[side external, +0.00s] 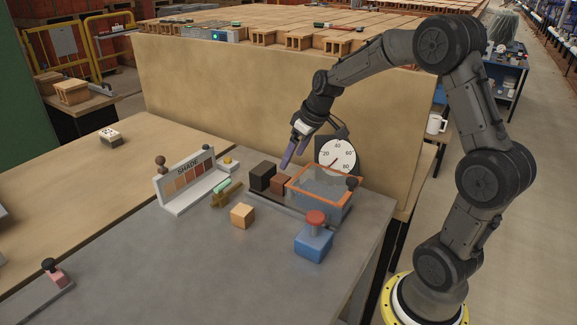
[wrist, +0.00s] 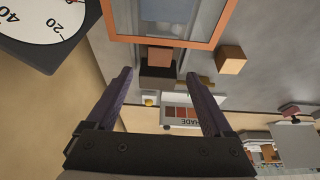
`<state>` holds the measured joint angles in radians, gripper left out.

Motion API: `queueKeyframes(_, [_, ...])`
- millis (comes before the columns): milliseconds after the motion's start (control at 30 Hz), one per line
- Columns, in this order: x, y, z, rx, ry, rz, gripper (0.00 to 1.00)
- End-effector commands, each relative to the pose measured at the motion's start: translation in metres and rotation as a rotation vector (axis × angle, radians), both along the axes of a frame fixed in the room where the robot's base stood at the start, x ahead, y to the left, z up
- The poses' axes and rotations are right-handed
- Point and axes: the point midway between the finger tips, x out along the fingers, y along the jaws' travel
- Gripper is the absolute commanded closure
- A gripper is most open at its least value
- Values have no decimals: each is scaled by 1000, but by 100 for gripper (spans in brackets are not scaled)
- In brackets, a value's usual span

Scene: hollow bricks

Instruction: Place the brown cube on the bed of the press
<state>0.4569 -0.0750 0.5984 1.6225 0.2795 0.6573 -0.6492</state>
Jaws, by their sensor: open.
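A reddish-brown cube (side external: 281,184) sits between a near-black block (side external: 262,176) and the orange-framed clear guard (side external: 318,183) of what looks like the press. The cube also shows in the wrist view (wrist: 160,56), beside the black block (wrist: 158,75) and close to the orange frame (wrist: 165,43). A grey strip runs under the guard; I cannot tell whether the cube rests on it. My gripper (side external: 287,163) is open and empty, above and behind the cube and block. Its two purple fingers (wrist: 158,76) are spread in the wrist view.
An orange-tan cube (side external: 242,216) stands on the grey table. A blue box with a red button (side external: 314,237) is at the front right. A dial gauge (side external: 337,156) stands behind the guard. A SHADE stand (side external: 187,181) is at left.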

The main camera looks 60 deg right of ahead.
Motion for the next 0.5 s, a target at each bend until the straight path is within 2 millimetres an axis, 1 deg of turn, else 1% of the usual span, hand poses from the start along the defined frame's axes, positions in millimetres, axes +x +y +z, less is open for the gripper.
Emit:
queueKeyframes(100, [-4, 1, 9, 0, 0, 0, 14])
queueKeyframes(167, [-7, 5, 15, -1, -3, 3, 14])
queueKeyframes(267, [-21, 26, 35, -4, -10, 11, 14])
queueKeyframes(367, [-51, 64, 62, -7, -24, 22, 14])
queueKeyframes(400, [-69, 81, 73, -8, -32, 24, 14])
queueKeyframes(467, [-98, 104, 86, -8, -42, 27, 14])
queueKeyframes(500, [-119, 117, 91, -8, -49, 27, 14])
